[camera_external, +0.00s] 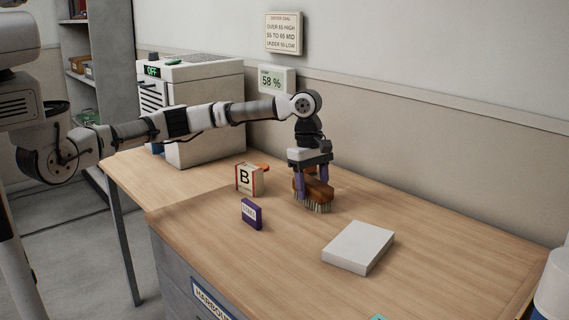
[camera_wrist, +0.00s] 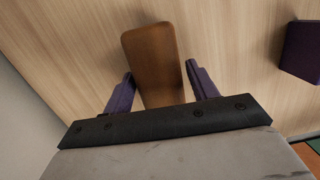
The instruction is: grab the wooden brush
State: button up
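The wooden brush (camera_external: 319,191) rests on the wooden desk with its pale bristles down. Its brown wooden back (camera_wrist: 152,58) fills the middle of the wrist view. My gripper (camera_external: 312,186) points down over the brush, with one purple finger on each side of it. In the wrist view, my gripper (camera_wrist: 159,70) looks open, with a slim gap beside the right finger; the left finger is very close to the wood. Part of the brush is hidden behind the fingers and palm.
Left of the brush stand a block marked B (camera_external: 249,179) and a small purple box (camera_external: 251,214). A white box (camera_external: 358,247) lies to the front right. A white machine (camera_external: 205,110) stands at the back left. The desk's right side is mostly clear.

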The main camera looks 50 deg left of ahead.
jog(key=c, duration=0.7)
jog(key=shift+c, duration=0.4)
jog(key=shift+r, duration=0.15)
